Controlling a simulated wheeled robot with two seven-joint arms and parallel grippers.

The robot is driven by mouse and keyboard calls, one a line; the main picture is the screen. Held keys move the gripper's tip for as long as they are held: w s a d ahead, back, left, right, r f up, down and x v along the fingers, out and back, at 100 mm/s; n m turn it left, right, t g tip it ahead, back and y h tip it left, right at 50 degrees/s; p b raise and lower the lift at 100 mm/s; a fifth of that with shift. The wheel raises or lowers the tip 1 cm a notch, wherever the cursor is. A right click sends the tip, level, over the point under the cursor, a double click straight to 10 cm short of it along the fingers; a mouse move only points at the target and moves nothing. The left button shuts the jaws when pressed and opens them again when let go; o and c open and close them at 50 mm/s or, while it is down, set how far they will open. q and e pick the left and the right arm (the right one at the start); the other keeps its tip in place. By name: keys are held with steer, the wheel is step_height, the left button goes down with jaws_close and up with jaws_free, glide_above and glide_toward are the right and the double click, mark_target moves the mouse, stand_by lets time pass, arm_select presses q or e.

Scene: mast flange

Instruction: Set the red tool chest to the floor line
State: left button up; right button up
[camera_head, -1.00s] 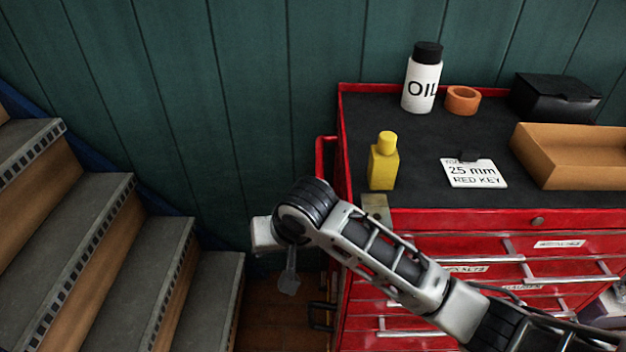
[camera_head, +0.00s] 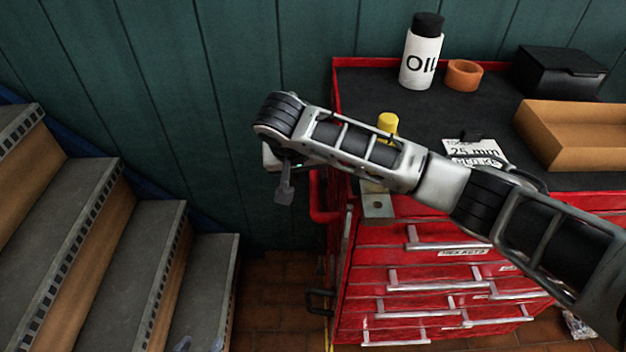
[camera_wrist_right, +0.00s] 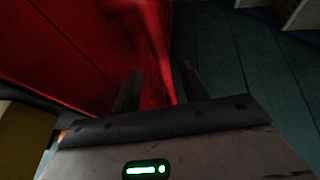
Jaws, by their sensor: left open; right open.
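The red tool chest (camera_head: 400,262) stands against the wall at the right of the head view. A red side handle (camera_head: 319,195) sticks out from its left side. My right gripper (camera_head: 284,192) hangs beside that handle, to its left in the picture. In the right wrist view my right gripper (camera_wrist_right: 158,92) is open, and the red handle (camera_wrist_right: 158,45) runs between its fingers; I cannot tell whether they touch. A short piece of yellow floor line (camera_head: 327,338) shows at the chest's lower left.
On the chest top are an oil bottle (camera_head: 422,58), an orange ring (camera_head: 464,75), a black box (camera_head: 558,72), a tan tray (camera_head: 532,138), a card (camera_head: 470,150) and a partly hidden yellow bottle (camera_head: 388,124). Stairs (camera_head: 88,225) fill the left. Floor (camera_head: 275,295) is clear between.

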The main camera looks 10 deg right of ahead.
mark_target(314, 184)
steer(key=x, duration=0.6)
steer(key=shift+w+f, duration=0.1)
steer(key=shift+f, duration=0.05)
jaws_close()
